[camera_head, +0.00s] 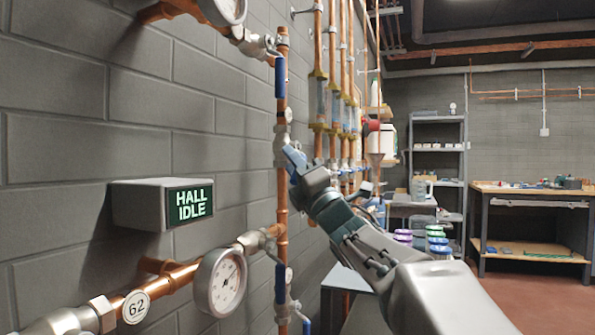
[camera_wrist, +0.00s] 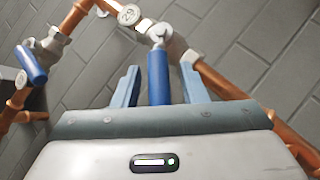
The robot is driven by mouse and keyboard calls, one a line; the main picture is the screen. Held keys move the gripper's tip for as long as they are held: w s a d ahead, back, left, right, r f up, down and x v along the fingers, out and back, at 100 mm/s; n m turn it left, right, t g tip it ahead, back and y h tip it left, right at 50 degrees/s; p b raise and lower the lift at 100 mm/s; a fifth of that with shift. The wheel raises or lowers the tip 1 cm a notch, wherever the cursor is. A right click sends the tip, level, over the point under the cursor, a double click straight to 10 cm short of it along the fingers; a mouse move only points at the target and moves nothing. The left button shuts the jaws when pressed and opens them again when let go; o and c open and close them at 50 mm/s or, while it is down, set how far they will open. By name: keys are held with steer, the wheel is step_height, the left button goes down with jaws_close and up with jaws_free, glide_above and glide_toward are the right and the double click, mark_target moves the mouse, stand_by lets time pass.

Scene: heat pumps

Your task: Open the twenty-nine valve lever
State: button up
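The number 29 tag (camera_wrist: 129,14) sits on the copper pipe at the top of the wrist view. Beside it is a metal valve body (camera_wrist: 155,32) with a blue lever (camera_wrist: 158,76) that points down the picture toward my gripper. My gripper (camera_wrist: 160,84) is open. Its two blue-grey fingers stand on either side of this lever, with a visible gap on each side. The lever's lower end is hidden behind the gripper body. In the head view my gripper (camera_head: 292,158) is close to the vertical copper pipe, and it hides the lever there.
Another blue lever (camera_wrist: 31,66) is at the left of the wrist view. In the head view, blue levers (camera_head: 280,78) (camera_head: 280,283) lie above and below my gripper. A gauge (camera_head: 220,281) and the HALL IDLE box (camera_head: 150,205) project from the wall. A workbench (camera_head: 530,190) stands at right.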

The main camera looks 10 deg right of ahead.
steer(key=v, duration=1.3)
steer(key=shift+s+f, duration=0.25)
steer(key=shift+s, duration=0.1)
steer(key=shift+d, duration=0.1)
